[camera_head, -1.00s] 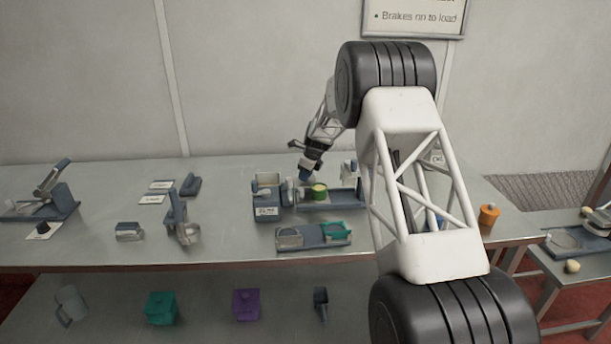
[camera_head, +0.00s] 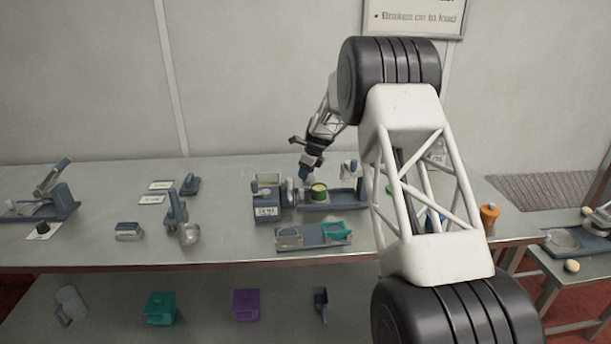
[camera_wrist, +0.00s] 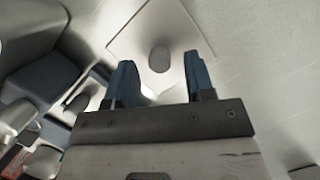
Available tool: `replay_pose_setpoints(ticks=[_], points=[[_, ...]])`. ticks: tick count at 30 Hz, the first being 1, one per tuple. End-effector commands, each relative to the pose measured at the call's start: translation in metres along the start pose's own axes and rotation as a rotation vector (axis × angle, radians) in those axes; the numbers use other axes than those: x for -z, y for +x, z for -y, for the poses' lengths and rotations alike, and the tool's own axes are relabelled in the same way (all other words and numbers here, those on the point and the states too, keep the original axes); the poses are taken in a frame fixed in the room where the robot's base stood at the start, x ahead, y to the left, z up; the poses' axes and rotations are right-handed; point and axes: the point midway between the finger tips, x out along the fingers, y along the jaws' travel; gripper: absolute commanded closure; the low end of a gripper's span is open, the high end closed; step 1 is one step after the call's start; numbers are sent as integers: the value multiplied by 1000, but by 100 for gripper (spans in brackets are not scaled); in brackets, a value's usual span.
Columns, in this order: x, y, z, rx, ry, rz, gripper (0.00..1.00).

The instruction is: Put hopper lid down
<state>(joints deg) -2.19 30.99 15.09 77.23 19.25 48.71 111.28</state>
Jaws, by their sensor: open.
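The hopper lid (camera_wrist: 130,38) is a pale square plate with a round grey knob (camera_wrist: 159,60), seen in the wrist view. It appears to lie flat on the grey bench top. My gripper (camera_wrist: 160,70) has two blue fingers, spread apart, one on each side of the knob in the picture. A gap shows between each finger and the knob; I cannot tell the height between them. In the head view my gripper (camera_head: 305,172) is over the back of the bench, behind a blue-grey machine with a hopper box (camera_head: 268,196). The lid cannot be made out there.
A metal cup (camera_head: 190,234) and a metal box (camera_head: 129,231) stand to the left.

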Motion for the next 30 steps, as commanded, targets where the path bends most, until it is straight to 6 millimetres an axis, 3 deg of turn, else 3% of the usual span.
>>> replay_pose_setpoints(ticks=[15, 22, 30], points=[[0, -79, 0, 1, 0, 0, 51], [0, -98, 0, -1, 0, -1, 51], [0, -102, 0, -1, 0, -1, 51]])
